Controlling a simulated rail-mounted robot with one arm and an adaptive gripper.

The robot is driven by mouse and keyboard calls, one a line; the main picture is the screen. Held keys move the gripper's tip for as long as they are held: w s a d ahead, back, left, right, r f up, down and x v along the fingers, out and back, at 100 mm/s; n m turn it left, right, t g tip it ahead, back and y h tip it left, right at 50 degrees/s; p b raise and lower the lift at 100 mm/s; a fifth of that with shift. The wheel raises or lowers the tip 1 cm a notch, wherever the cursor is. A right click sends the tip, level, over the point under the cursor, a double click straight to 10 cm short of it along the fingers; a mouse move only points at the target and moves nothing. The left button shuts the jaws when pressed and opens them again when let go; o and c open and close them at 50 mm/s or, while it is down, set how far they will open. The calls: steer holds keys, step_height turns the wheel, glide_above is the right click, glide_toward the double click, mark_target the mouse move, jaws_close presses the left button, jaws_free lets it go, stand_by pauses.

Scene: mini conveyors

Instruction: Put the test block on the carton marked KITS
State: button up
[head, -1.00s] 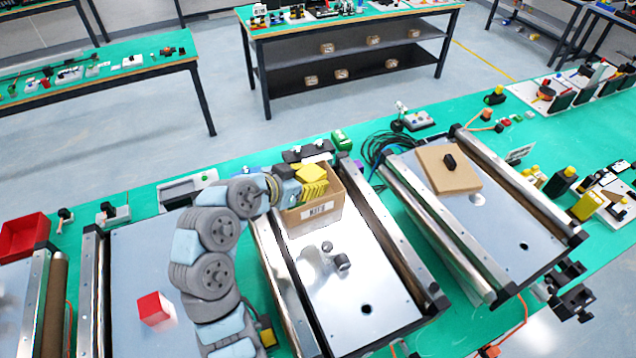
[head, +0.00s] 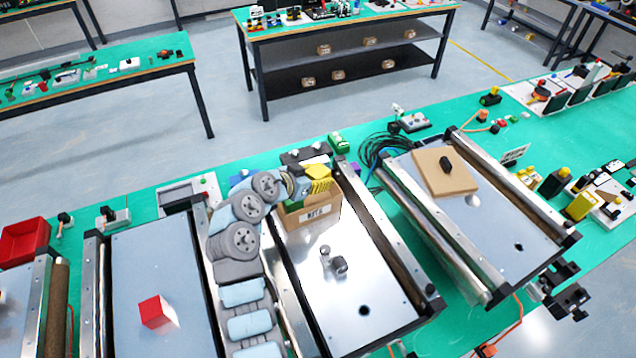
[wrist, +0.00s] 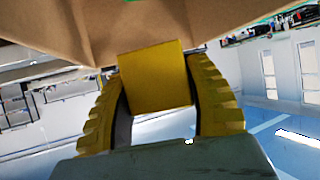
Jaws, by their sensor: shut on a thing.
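The carton (head: 298,219) stands at the far end of the middle conveyor. Its white front label is small and blurred, and seems to read KITS. My gripper (head: 318,180), with yellow fingers, is at the carton's top in the head view. In the wrist view my gripper (wrist: 155,85) is shut on a yellow block (wrist: 155,78), one finger on each side. The brown cardboard of the carton (wrist: 60,25) fills the top of that view, right by the block. I cannot tell whether the block touches it. My arm and fingers hide part of the carton's top.
A red cube (head: 154,311) lies on the left conveyor. A flat brown box (head: 443,176) with a black knob is on the right conveyor. A small dark-and-silver fitting (head: 335,262) is on the middle conveyor. A red bin (head: 24,240) stands far left.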

steer(key=shift+w+d+f, duration=0.1)
steer(key=shift+w+f, duration=0.15)
step_height(320, 180, down, 2)
steer(key=shift+f+p, duration=0.2)
steer(key=shift+p, duration=0.3)
steer(key=shift+f, duration=0.3)
steer(key=shift+f+b, duration=0.7)
steer(key=shift+b, duration=0.3)
steer(key=o, duration=0.9)
steer(key=shift+r, duration=0.1)
